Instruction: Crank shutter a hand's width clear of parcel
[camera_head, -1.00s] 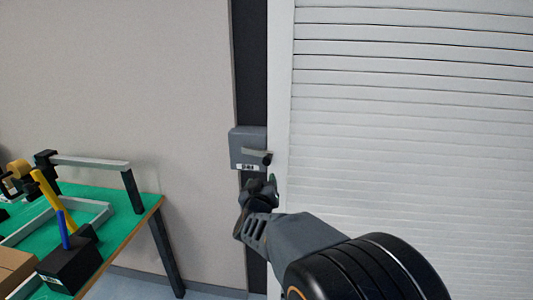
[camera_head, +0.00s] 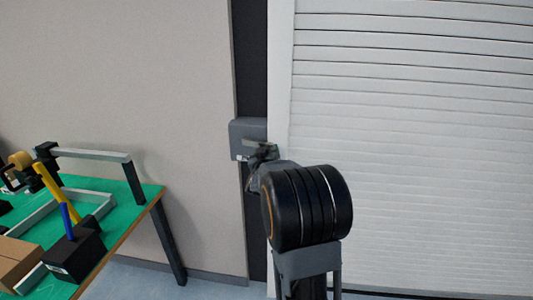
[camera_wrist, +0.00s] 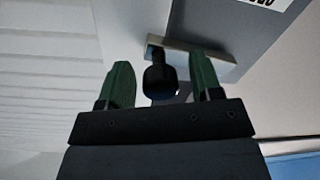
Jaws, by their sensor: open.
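The white slatted shutter (camera_head: 410,120) fills the right of the head view, with slats down to near the bottom edge. A grey crank box (camera_head: 245,132) is fixed on the dark strip left of the shutter. The wrist view shows its pale crank arm (camera_wrist: 215,65) and black knob (camera_wrist: 160,80). My gripper (camera_head: 264,152) is at the crank, partly hidden by my arm. In the wrist view its green fingers (camera_wrist: 162,70) are open, one on each side of the knob, with gaps visible. I see no parcel under the shutter.
A green-topped table (camera_head: 120,190) stands at the left. It carries a cardboard box (camera_head: 15,260), a black block with a blue stick (camera_head: 72,250), a yellow-handled tool (camera_head: 47,188) and a grey frame. Bare wall lies between table and crank box.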

